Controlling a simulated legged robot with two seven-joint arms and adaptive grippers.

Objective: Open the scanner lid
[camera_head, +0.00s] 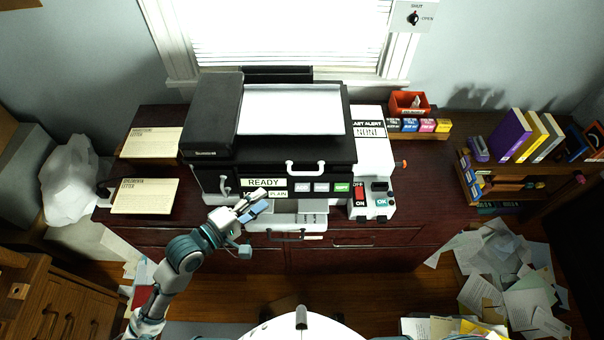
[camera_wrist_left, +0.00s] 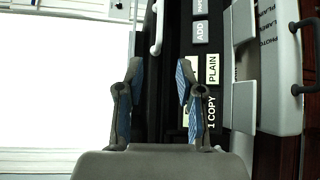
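The printer has a black scanner lid (camera_head: 344,152) lying flat on top, with a pale panel (camera_head: 290,110) set in it. A white handle (camera_head: 305,168) sticks out at the lid's front edge, above the button panel. The handle also shows in the left wrist view (camera_wrist_left: 157,30), ahead of the fingers. My left gripper (camera_head: 262,202) is in front of the lower left of the printer's panel, below and left of the handle. Its fingers (camera_wrist_left: 159,72) are apart with nothing between them. My right gripper is in neither view.
A black raised block (camera_head: 212,115) stands on the printer's left side. A white unit with a red switch (camera_head: 360,194) stands at the right. Letter trays (camera_head: 145,196) are at the left. A drawer handle (camera_head: 286,236) sits below my gripper. Papers (camera_head: 510,280) litter the floor.

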